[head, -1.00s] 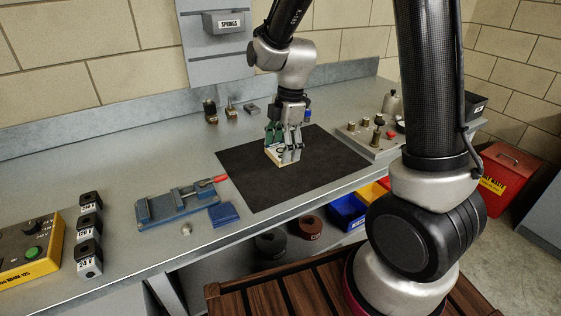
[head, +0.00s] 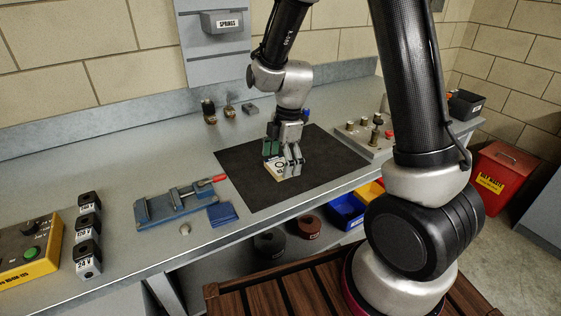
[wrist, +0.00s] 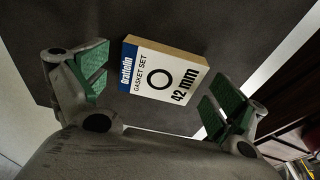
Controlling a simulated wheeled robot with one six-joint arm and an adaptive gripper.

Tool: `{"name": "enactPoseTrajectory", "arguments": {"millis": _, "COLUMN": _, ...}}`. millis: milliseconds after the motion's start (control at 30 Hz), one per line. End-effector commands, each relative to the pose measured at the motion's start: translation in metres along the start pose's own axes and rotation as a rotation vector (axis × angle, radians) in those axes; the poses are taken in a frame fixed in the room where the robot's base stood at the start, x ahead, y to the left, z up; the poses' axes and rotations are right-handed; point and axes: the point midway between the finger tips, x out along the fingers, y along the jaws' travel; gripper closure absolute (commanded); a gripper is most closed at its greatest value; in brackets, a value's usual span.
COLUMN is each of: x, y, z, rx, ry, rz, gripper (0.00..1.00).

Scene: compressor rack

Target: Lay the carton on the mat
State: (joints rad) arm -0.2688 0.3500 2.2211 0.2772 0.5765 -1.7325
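In the head view the carton (head: 273,171) is partly hidden by my gripper (head: 281,160), over the middle of the mat (head: 248,184). In the wrist view my gripper (wrist: 158,90) is open, its green-padded fingers on either side of the carton, with a gap on both sides.
A blue vise (head: 172,203) with a red-ended handle and a blue block (head: 222,214) stand left of the mat. Several bare mat areas surround the carton.

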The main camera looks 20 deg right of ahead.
Motion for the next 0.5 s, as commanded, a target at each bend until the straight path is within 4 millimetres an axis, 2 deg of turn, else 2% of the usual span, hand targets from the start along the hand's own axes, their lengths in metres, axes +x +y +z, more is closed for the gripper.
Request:
{"name": "enactPoseTrajectory", "arguments": {"millis": 300, "x": -0.004, "y": 0.0, "z": -0.001, "rx": 0.0, "ry": 0.0, "rz": 0.002, "gripper": 0.03}}
{"name": "enactPoseTrajectory", "arguments": {"millis": 367, "x": -0.011, "y": 0.001, "z": -0.001, "rx": 0.001, "ry": 0.001, "rz": 0.004, "gripper": 0.03}}
{"name": "enactPoseTrajectory", "arguments": {"millis": 500, "x": -0.038, "y": 0.002, "z": 0.0, "rx": -0.001, "ry": 0.0, "rz": 0.007, "gripper": 0.03}}
